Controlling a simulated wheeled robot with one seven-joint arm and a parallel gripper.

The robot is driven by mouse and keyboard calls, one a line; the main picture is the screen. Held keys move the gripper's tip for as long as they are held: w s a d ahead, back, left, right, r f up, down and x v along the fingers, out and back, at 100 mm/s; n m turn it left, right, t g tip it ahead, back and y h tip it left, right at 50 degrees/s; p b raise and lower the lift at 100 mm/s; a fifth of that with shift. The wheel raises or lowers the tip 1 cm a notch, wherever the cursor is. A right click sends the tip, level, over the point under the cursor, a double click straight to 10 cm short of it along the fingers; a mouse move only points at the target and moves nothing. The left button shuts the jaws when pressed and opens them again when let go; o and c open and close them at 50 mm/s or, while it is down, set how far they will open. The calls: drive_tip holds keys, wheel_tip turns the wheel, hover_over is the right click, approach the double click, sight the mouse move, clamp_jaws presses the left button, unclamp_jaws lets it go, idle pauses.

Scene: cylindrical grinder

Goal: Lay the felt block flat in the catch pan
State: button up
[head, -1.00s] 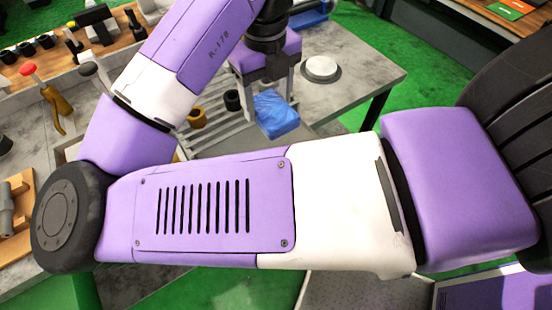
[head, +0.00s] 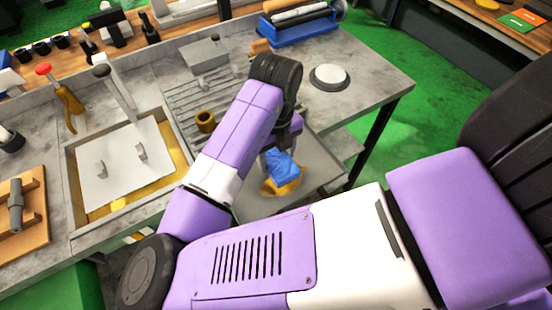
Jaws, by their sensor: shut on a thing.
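The blue felt block (head: 284,165) is in my gripper (head: 282,152), below my purple wrist. My forearm and wrist hide most of the jaws, which are shut on the block. The block is tilted in the picture and hangs over the grey catch pan (head: 322,172), which sits lower than the bench top at its front edge. A yellow-orange thing (head: 284,187) shows just below the block in the pan area. I cannot tell whether the block touches it or the pan floor.
A slatted grate (head: 190,95) with a brass ring (head: 205,121) lies left of my arm. A round white-topped disc (head: 330,76) stands on the bench behind. A blue tray (head: 300,28) is at the back. A sheet-covered recess (head: 115,165) is at left.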

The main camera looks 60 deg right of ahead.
drive_tip(key=shift+f, duration=1.1)
drive_tip(key=shift+f, duration=0.2)
drive_tip(key=o, duration=1.3)
drive_tip(key=shift+r, duration=0.1)
drive_tip(key=shift+r, duration=0.1)
